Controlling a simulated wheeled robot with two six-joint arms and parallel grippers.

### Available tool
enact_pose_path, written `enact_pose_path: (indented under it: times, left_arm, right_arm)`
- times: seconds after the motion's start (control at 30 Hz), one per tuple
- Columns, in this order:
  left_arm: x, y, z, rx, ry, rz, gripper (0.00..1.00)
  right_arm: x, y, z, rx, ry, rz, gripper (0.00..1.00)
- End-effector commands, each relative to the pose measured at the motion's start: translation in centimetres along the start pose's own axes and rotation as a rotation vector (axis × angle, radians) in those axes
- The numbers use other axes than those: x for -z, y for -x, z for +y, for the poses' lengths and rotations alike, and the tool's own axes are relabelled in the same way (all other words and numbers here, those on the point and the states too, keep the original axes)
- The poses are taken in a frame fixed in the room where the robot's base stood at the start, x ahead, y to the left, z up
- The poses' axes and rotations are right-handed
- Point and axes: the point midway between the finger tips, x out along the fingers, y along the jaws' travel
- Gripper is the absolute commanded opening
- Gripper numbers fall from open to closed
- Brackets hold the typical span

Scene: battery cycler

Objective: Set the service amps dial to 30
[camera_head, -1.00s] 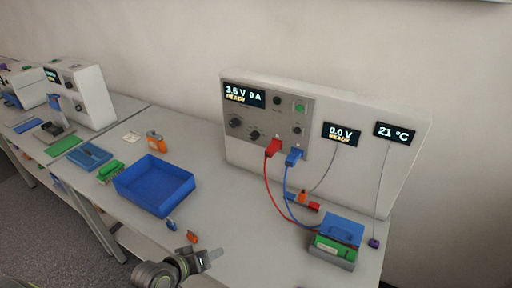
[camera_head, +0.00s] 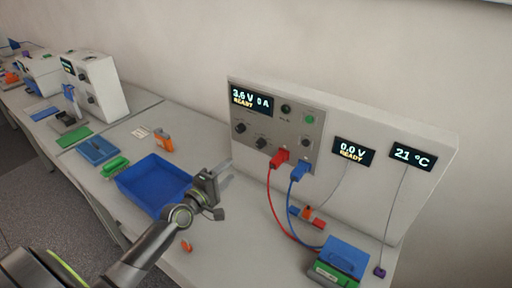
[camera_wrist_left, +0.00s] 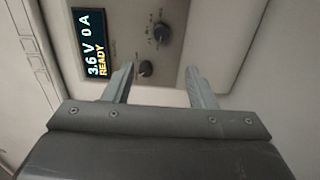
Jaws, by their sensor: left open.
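The cycler panel (camera_head: 270,122) is a grey plate on a white housing, and its display (camera_head: 252,99) reads 3.6 V, 0 A, READY. Below the display are two dark dials, a left dial (camera_head: 239,127) and a right dial (camera_head: 261,142). Their labels are too small to read, so I cannot tell which is amps. My left gripper (camera_head: 222,190) is open and empty, in front of and below the panel, apart from the dials. In the left wrist view the left dial (camera_wrist_left: 146,68) shows between the fingers, with the right dial (camera_wrist_left: 162,33) beyond. My right gripper is not in view.
A red plug (camera_head: 279,157) and a blue plug (camera_head: 300,171) with hanging cables sit below the dials. A green button (camera_head: 309,118) and another knob (camera_head: 305,142) are at the panel's right.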

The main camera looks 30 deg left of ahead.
Motion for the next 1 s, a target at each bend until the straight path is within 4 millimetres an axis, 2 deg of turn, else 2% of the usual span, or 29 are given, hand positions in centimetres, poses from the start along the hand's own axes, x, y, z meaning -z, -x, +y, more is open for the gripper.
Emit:
enact_pose_path:
  times: [0.07,0.17,0.43,0.6,0.8,1.0]
  left_arm:
    - [0.0,-1.7,0.1,-0.003,0.002,0.000,0.51]
    - [-0.1,-3.6,0.1,-0.003,0.001,-0.001,0.51]
    - [-0.1,-8.7,0.0,-0.002,0.000,-0.001,0.51]
    - [-0.1,-11.6,-0.1,-0.001,0.000,-0.001,0.51]
    - [-0.1,-13.8,-0.1,0.000,-0.002,-0.002,0.51]
    - [-0.1,-14.6,0.0,0.001,-0.002,-0.002,0.51]
  right_arm:
    - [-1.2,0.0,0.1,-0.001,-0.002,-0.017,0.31]
    - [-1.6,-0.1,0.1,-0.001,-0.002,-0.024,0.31]
    - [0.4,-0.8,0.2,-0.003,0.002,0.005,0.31]
    - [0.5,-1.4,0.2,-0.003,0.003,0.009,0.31]
    - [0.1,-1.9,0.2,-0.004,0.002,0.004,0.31]
    - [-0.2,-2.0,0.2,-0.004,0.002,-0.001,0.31]
